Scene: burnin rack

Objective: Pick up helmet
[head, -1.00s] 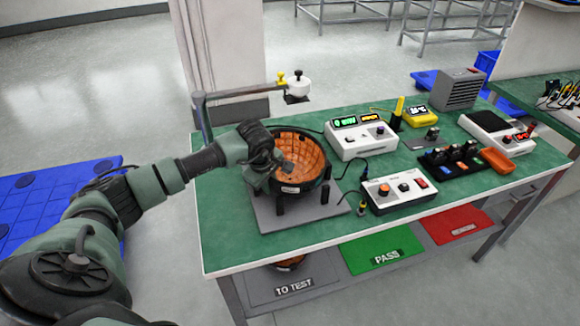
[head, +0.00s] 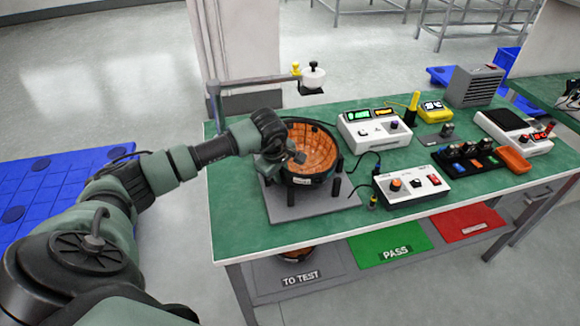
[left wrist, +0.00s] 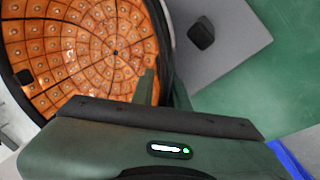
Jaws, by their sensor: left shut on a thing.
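The helmet (head: 318,150) sits upside down in a black stand on a grey plate, with its orange padded inside facing up. The padding also fills the upper left of the left wrist view (left wrist: 80,45). My left gripper (head: 278,162) is at the helmet's left rim and shut on it. In the left wrist view one finger (left wrist: 146,88) lies inside the shell, against the wall. The other finger is mostly hidden. My right gripper is not in view.
The grey plate (head: 300,208) lies on the green table (head: 232,215). White test boxes (head: 411,184) stand to its right. A swing arm (head: 250,82) with a white knob (head: 313,76) reaches over the table's back edge. Below are shelf areas marked TO TEST (head: 300,279) and PASS (head: 395,250).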

